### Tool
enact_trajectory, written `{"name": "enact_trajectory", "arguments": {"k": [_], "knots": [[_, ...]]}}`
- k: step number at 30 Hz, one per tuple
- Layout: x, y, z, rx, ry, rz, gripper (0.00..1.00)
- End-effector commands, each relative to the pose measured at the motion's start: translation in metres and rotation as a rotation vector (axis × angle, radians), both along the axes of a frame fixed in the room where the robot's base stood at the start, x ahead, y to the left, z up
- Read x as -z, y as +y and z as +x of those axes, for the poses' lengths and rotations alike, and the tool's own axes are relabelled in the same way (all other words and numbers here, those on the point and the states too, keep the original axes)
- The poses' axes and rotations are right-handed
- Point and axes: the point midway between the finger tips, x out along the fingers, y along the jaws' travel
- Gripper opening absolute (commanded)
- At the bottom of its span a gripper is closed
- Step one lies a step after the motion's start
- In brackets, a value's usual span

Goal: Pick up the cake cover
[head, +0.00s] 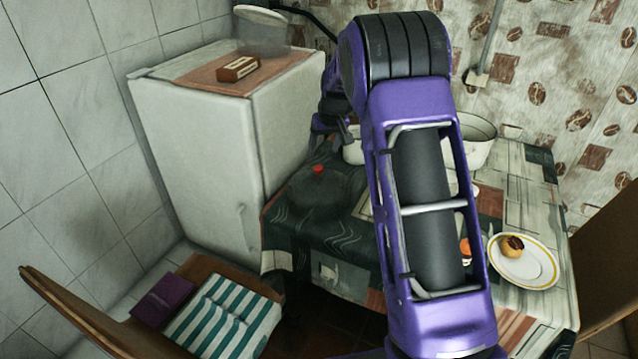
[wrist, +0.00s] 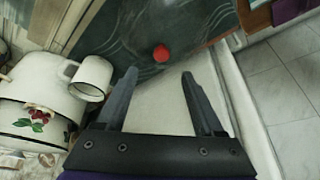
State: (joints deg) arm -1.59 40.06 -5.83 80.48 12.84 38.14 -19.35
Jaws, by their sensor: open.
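The cake cover seems to be a clear, hard-to-see dome with a red knob (head: 318,169), at the table's left end near the fridge. In the wrist view its red knob (wrist: 161,53) lies just beyond my fingertips, roughly in line with the gap between them. The dome's outline is faint there against the dark patterned cloth. My gripper (wrist: 158,75) is open and nothing is between its fingers. In the head view my arm hides part of the table, and my gripper is up and to the right of the knob.
A white enamel pot with a flower (wrist: 38,100) and a white mug (wrist: 92,77) stand left of my fingers. The white fridge (head: 195,115) borders the table's left end. A plate (head: 540,268) with a pastry is at the right.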

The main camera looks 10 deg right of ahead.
Motion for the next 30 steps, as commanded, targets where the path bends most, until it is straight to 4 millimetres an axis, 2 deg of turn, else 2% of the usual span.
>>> {"name": "enact_trajectory", "arguments": {"k": [3, 11, 19, 24, 29, 30], "knots": [[0.021, 0.001, 0.008, 0.0, 0.001, 0.0, 0.7], [0.038, 0.003, 0.016, -0.001, -0.001, -0.002, 0.7], [0.074, 0.007, 0.029, -0.001, 0.0, -0.001, 0.7], [0.083, 0.008, 0.033, -0.001, -0.001, -0.001, 0.7], [0.083, 0.008, 0.033, -0.001, -0.002, -0.001, 0.7], [0.083, 0.008, 0.033, -0.001, -0.002, -0.001, 0.66]]}}
